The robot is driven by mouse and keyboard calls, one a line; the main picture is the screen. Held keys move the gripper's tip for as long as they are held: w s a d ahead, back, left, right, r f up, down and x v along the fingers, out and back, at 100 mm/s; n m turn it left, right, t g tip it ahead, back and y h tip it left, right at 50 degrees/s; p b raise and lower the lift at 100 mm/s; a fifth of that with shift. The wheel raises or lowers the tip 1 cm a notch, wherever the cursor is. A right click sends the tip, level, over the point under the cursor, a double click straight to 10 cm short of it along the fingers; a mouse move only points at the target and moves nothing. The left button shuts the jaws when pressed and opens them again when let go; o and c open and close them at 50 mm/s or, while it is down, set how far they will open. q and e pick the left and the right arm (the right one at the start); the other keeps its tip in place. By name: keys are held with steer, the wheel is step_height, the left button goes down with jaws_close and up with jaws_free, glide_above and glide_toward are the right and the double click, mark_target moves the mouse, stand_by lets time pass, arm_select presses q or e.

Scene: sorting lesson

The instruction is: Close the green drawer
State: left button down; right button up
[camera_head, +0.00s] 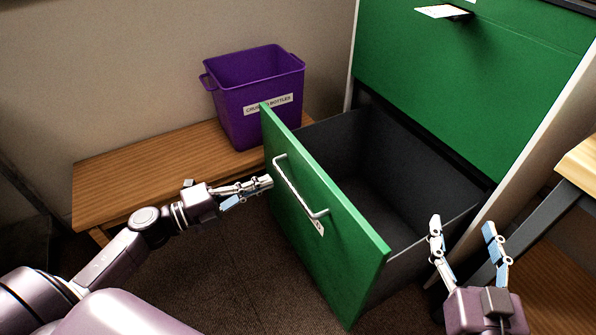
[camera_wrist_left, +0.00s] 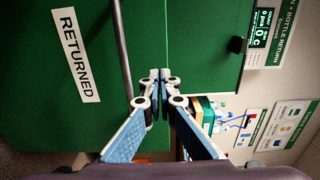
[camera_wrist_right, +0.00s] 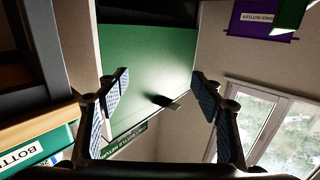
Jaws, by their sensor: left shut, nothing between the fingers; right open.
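The green drawer (camera_head: 322,240) is pulled far out of the green cabinet (camera_head: 470,70), and its dark inside looks empty. A grey bar handle (camera_head: 298,190) runs along its front, beside a white label. My left gripper (camera_head: 268,182) is shut and empty, with its fingertips close to the drawer front left of the handle. In the left wrist view its fingertips (camera_wrist_left: 160,76) are together before the green front, beside the handle bar; I cannot tell whether they touch. My right gripper (camera_head: 462,226) is open and empty at the right of the drawer.
A purple bin (camera_head: 243,130) stands on a low wooden bench (camera_head: 130,170), behind the drawer front. A wooden table (camera_head: 580,165) with a dark frame is at the right, close to my right gripper. Carpeted floor (camera_head: 215,265) is free in front of the drawer.

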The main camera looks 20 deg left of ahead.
mark_target(307, 166)
arm_select(q)
steer(key=b+x, duration=0.1)
steer(key=x, duration=0.7)
steer(key=shift+w+d, duration=0.2)
steer(key=shift+w, duration=0.05)
steer(key=shift+w+d, duration=0.25)
steer(key=shift+w, duration=0.05)
arm_select(e)
step_height(307, 166, up, 8)
steer(key=s+t+y, duration=0.1)
steer(key=t, duration=0.3)
steer(key=shift+a+r+y, duration=0.25)
steer(key=shift+a+y, duration=0.15)
